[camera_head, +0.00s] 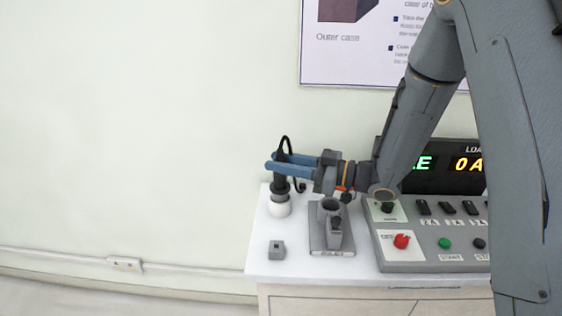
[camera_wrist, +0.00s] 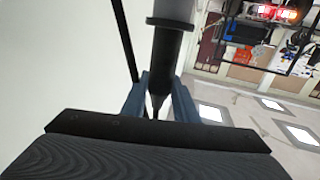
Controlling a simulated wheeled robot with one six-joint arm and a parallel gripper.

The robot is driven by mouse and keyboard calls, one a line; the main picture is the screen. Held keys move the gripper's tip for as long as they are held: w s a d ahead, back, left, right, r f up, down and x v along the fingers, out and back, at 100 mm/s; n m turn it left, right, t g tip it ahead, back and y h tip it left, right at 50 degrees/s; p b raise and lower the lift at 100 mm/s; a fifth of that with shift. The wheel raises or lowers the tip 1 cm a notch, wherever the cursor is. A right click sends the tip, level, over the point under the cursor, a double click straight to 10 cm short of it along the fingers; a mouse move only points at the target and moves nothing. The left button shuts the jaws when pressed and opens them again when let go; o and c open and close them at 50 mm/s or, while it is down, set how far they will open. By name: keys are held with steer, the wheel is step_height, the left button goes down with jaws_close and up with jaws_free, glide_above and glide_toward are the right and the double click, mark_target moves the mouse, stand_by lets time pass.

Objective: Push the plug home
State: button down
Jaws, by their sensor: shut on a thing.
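My gripper (camera_head: 273,165) has blue fingers and is shut on a black plug (camera_head: 281,178) above the left back of the white worktop. A black cable loops from the plug's top and hangs to its right. The plug stands about upright.
A grey stand (camera_head: 318,243) with an upright cup is right of the white cylinder. A control panel (camera_head: 432,254) with a red button and a lit display (camera_head: 440,162) are at the right. The worktop's left edge is close.

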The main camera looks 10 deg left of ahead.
steer(key=shift+f, duration=0.2)
steer(key=c, duration=1.3)
jaws_free()
steer(key=shift+d, duration=0.1)
steer(key=b+v, duration=0.2)
steer(key=v, duration=0.5)
steer(key=shift+d, duration=0.35)
steer(key=shift+s+r, duration=0.1)
